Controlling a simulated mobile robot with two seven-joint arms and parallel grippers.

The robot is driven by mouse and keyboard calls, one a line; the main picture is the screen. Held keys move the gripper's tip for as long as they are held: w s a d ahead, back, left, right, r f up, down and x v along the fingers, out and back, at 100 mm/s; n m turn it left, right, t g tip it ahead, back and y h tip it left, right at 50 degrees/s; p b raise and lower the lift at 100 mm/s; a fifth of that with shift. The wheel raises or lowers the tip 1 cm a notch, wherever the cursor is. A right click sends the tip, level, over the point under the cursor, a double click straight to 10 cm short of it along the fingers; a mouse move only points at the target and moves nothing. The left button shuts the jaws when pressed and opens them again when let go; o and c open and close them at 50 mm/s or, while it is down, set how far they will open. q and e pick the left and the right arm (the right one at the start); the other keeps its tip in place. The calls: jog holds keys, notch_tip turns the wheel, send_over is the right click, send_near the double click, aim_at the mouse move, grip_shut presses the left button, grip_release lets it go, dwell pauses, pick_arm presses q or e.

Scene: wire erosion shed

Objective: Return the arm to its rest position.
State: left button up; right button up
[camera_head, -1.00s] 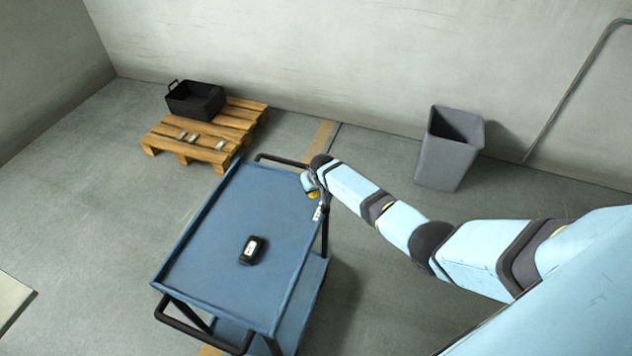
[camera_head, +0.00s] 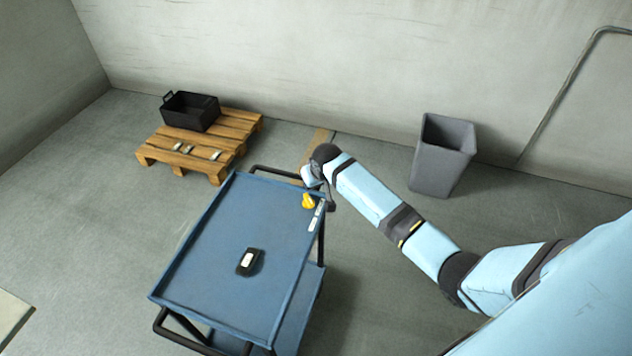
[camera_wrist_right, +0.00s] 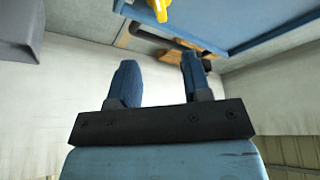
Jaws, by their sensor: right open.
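My right arm (camera_head: 372,192) reaches in from the right in the head view, bent, with its wrist beside the far right corner of the blue cart (camera_head: 215,275). My right gripper (camera_wrist_right: 158,65) shows in the wrist view with its two blue fingers apart and nothing between them. In the head view its fingers are hard to make out. A small yellow object (camera_head: 308,201) is at the cart's far right corner, close to my wrist; it also shows at the top of the wrist view (camera_wrist_right: 160,9), apart from the fingers. My left gripper is not in view.
A black device with a white face (camera_head: 249,262) lies on the cart top. A pale labelled strip (camera_head: 316,217) is along its right edge. A wooden pallet (camera_head: 160,157) bears a black crate (camera_head: 190,113) and several small pieces. A grey bin (camera_head: 438,165) stands by the wall.

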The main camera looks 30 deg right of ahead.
jog(key=shift+f, duration=0.1)
dwell(0.3)
jog(key=s+a+f+n+t+y+p, duration=0.15)
jog(key=s+a, duration=0.25)
jog(key=s, duration=0.4)
jog(key=s+a+f+n+t+y+p, duration=0.1)
jog(key=s+a+f+t, duration=0.15)
jog(key=s+a, duration=0.45)
jog(key=s+a+r+t, duration=0.1)
jog(key=s+r, duration=0.1)
jog(key=s, duration=0.7)
jog(key=s+a+r+n+t+y+p, duration=0.1)
jog(key=s+a+r, duration=0.1)
jog(key=s, duration=0.6)
jog(key=shift+s+r, duration=0.35)
jog(key=shift+r, duration=0.5)
jog(key=shift+a, duration=0.1)
